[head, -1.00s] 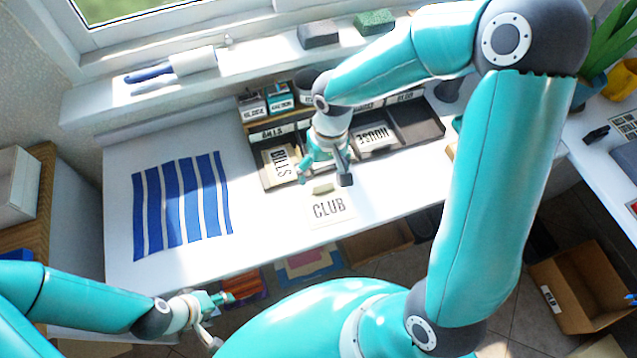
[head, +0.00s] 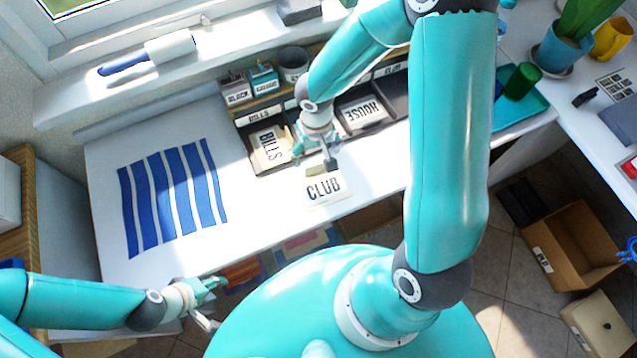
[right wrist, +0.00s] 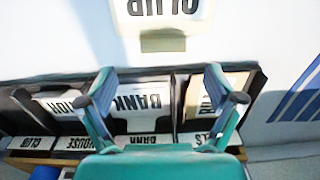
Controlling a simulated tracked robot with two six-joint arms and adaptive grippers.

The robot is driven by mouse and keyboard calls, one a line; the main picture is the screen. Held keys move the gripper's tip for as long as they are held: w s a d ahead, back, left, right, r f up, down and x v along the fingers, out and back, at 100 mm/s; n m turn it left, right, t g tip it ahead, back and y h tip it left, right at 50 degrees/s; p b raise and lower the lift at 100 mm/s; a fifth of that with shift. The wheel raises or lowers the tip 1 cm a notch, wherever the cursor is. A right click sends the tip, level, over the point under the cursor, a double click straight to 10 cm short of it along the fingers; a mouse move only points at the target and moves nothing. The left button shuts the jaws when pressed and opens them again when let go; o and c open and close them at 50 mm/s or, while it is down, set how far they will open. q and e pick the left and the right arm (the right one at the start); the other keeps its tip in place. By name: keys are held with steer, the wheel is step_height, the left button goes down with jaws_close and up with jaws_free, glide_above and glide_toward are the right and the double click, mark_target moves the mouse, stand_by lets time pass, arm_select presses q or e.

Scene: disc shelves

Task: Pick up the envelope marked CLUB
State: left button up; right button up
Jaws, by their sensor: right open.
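The envelope marked CLUB (head: 324,188) is a cream, flat envelope lying on the white desk, near its front edge. It also shows at the top of the right wrist view (right wrist: 165,12), upside down, with a tan flap or tab at its edge. My right gripper (head: 314,160) is open and empty, just behind the envelope and apart from it. In the right wrist view its two fingers (right wrist: 160,88) are spread over the sorting tray's front edge, with the envelope beyond them. My left gripper (head: 209,302) is open and empty, low at the left, in front of the desk.
A dark sorting tray (right wrist: 258,85) stands behind, holding envelopes marked BILLS (head: 268,148), HOUSE (head: 362,114) and BANK (right wrist: 145,103). A blue-striped sheet (head: 172,200) lies on the left of the desk. An open cardboard box (head: 572,245) stands on the floor at right. Desk around CLUB is clear.

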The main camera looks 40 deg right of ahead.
mark_target(322, 184)
steer(key=f, duration=0.5)
steer(key=shift+s+a+f, duration=0.1)
steer(key=shift+a, duration=0.15)
steer(key=c, duration=0.8)
